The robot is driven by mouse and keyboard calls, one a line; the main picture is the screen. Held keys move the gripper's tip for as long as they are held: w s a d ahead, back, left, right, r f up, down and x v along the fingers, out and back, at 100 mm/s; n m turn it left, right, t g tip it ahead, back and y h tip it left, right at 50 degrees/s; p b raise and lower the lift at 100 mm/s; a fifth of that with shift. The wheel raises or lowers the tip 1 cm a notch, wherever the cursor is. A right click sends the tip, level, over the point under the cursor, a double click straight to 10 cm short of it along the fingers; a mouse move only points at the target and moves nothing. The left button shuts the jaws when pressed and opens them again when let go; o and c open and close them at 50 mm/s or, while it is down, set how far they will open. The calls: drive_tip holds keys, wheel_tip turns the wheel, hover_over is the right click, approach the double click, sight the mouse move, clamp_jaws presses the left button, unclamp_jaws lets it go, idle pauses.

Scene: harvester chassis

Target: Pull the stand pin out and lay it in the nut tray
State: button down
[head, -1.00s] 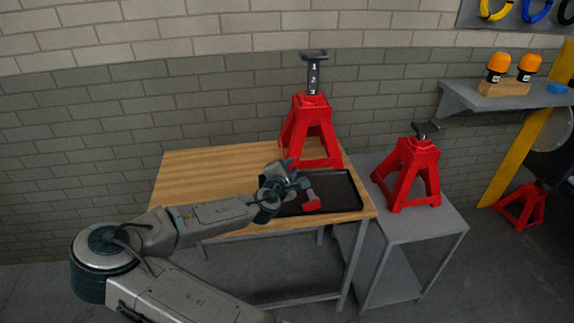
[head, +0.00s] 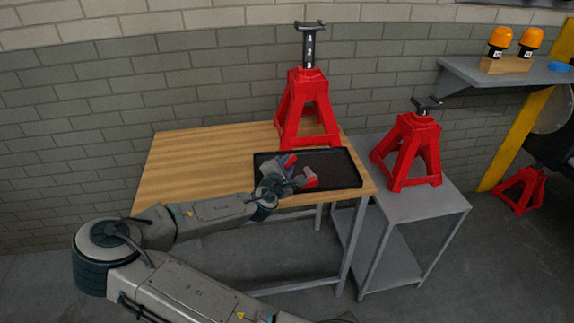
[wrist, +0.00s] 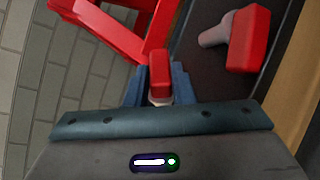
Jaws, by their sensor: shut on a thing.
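My gripper (head: 284,172) is low over the nut tray (head: 340,168), a black tray at the front right of the wooden table. It is shut on a small red-headed piece that looks like the stand pin (head: 289,160); in the wrist view the red head of this pin (wrist: 159,72) stands between the blue fingers, with its pale shank mostly hidden. A second red-headed piece (head: 309,178) with a grey shank lies in the tray beside the gripper; it also shows in the wrist view (wrist: 248,40). I cannot tell whether the held pin touches the tray.
A red jack stand (head: 308,108) with a raised grey post stands on the table behind the tray. Another red stand (head: 412,150) is on a grey side table (head: 425,205) to the right. The table's left half (head: 200,160) is clear.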

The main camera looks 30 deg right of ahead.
drive_tip(key=c, duration=1.2)
unclamp_jaws()
drive_tip(key=shift+o, duration=0.2)
drive_tip(key=v, duration=1.4)
